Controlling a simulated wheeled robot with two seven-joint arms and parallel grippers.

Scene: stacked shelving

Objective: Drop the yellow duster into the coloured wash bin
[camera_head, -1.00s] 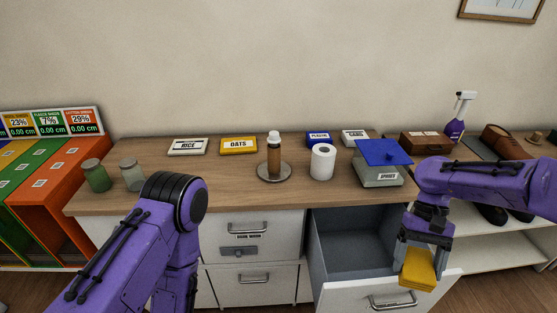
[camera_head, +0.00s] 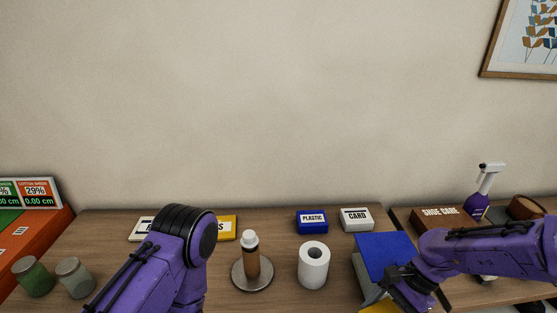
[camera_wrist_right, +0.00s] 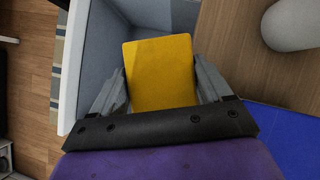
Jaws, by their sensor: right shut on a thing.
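The yellow duster (camera_wrist_right: 158,70) is a flat folded pad between the two fingers of my right gripper (camera_wrist_right: 162,80), which is shut on it. In the right wrist view it is over or beside an open grey drawer (camera_wrist_right: 98,45). In the head view only a sliver of the duster (camera_head: 378,307) shows at the bottom edge, below my right wrist. My left arm shows in the head view, but its gripper is out of the frame.
The wooden counter holds a bottle on a round stand (camera_head: 251,268), a paper roll (camera_head: 314,266), green and grey jars (camera_head: 34,276), a plastic box (camera_head: 312,222) and a card box (camera_head: 356,220). A blue-lidded container (camera_head: 384,255) stands close beside my right wrist.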

